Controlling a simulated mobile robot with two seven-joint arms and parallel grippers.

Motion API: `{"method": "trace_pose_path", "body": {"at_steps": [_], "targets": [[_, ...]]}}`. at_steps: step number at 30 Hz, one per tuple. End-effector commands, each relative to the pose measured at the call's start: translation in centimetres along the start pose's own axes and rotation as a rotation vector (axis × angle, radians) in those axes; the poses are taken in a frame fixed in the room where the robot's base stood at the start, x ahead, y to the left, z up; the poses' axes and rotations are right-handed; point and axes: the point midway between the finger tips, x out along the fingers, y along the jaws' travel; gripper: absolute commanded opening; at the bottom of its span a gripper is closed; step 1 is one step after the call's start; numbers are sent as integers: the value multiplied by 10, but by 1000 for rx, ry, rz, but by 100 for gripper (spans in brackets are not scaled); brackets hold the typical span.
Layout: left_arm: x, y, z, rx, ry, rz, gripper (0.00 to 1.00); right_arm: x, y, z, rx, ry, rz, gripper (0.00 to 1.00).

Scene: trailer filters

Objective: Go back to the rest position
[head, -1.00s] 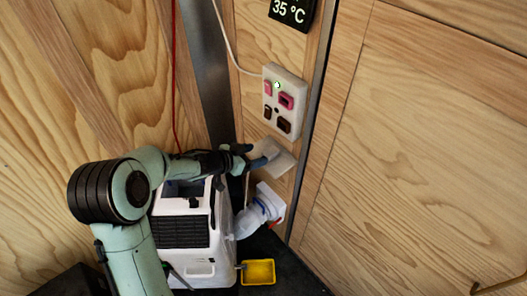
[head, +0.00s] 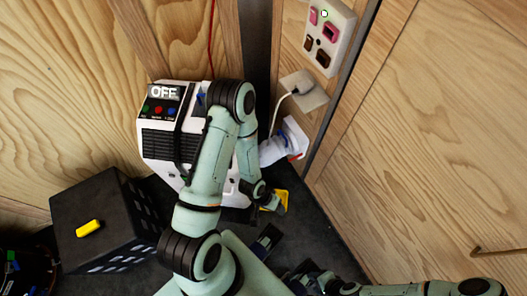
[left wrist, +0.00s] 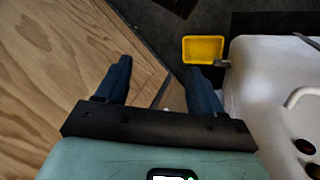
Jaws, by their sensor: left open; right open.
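My left arm bends in front of the white machine (head: 165,153), whose display reads OFF. My left gripper (head: 272,200) points down beside the yellow tray (head: 283,196) and partly hides it. In the left wrist view, my left gripper (left wrist: 160,68) is open, with two dark blue fingers apart and nothing between them. The yellow tray (left wrist: 203,38) shows just beyond its right finger, and the white machine (left wrist: 270,85) is on the right. My right gripper (head: 268,241) is low in the head view over the dark floor, open and apparently empty.
A black perforated box (head: 85,205) with a yellow item (head: 90,228) on it stands left. A wall switch panel (head: 330,38) and a white outlet plate (head: 307,90) with a cable are at upper right. Dark floor (head: 315,225) is clear at right.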

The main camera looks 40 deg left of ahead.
Motion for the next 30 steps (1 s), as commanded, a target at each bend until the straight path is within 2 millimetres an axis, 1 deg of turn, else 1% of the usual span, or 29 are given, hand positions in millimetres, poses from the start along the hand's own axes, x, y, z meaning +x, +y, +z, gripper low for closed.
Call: {"method": "trace_pose_path", "body": {"at_steps": [1,3,6,7,9,16,19,23,27,30], "targets": [[9,2,33,-23,-87,-17,67,0,0,0,0,0,0,43],[14,3,64,-50,-168,-42,67,0,0,0,0,0,0,43],[15,3,89,-70,-234,-63,67,0,0,0,0,0,0,43],[16,3,92,-73,-244,-67,67,0,0,0,0,0,0,43],[16,3,96,-76,-253,-70,67,0,0,0,0,0,0,43],[15,2,94,-77,-249,-70,67,-1,0,0,0,0,0,43],[8,5,92,-77,-247,-70,67,-8,-3,0,-1,2,-1,43],[-13,15,86,-75,-242,-68,67,-31,-11,0,-3,6,-3,43],[-44,30,72,-71,-233,-64,67,-65,-25,-4,-8,15,-6,43],[-58,38,64,-68,-227,-61,67,-81,-32,-8,-10,20,-9,43]]}}
